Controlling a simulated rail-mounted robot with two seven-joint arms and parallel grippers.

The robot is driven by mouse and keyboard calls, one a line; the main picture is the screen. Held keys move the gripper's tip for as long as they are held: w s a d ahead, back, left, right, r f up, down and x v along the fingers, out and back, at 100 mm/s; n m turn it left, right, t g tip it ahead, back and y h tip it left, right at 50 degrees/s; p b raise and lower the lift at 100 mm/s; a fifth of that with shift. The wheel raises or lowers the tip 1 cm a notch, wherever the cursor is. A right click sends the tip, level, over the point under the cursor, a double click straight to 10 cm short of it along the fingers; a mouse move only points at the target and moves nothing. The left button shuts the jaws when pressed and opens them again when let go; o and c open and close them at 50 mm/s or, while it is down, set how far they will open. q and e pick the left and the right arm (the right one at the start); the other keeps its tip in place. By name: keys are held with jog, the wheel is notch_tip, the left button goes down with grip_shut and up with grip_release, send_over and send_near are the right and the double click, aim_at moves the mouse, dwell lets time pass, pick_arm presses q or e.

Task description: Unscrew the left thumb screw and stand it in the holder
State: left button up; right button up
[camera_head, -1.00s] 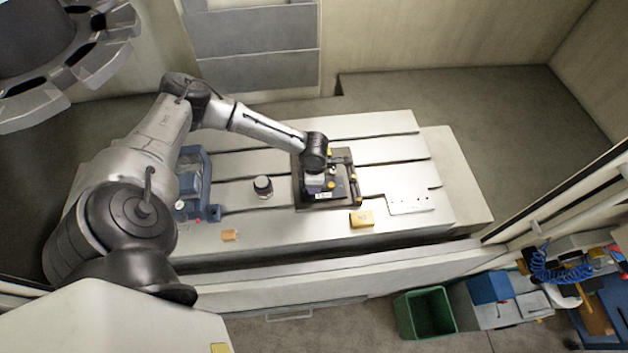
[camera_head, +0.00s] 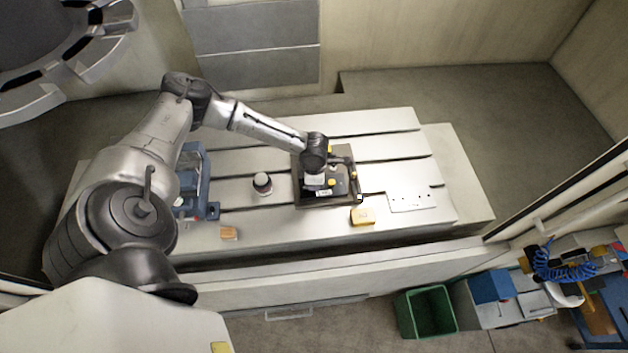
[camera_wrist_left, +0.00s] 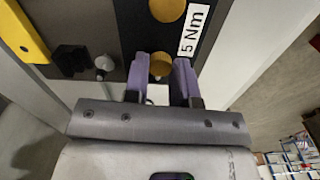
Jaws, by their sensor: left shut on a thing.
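My left gripper (camera_head: 319,184) is over the dark mould base (camera_head: 308,204) in the head view. In the left wrist view its two purple fingers (camera_wrist_left: 159,80) are shut on a gold, round-headed thumb screw (camera_wrist_left: 160,64), with the head just showing between the tips. A second gold screw head (camera_wrist_left: 167,9) lies beyond it on the dark plate, beside a white "5 Nm" label (camera_wrist_left: 195,30). Whether the held screw is still in its thread is hidden. I cannot tell which thing is the holder. My right gripper is not in view.
A yellow block (camera_head: 361,216) sits in front of the mould base. A round dark-and-white piece (camera_head: 262,184) and a blue vise-like fixture (camera_head: 193,185) stand to the left. A small orange-tan block (camera_head: 229,233) lies near the front edge. The slotted table (camera_head: 390,150) is clear at the back right.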

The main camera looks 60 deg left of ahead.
pick_arm(q)
grip_shut()
jog(key=n+p, duration=0.2)
jog(key=n, duration=0.1)
jog(key=n+p, duration=0.2)
jog(key=shift+r, duration=0.25)
jog(key=shift+n+p, duration=0.5)
jog(key=shift+n, duration=0.2)
jog(key=shift+f+n+p, duration=0.15)
jog(key=shift+n+p, duration=0.3)
jog(key=shift+n, duration=0.55)
jog(key=shift+f+n, duration=0.1)
jog(key=shift+n, duration=0.2)
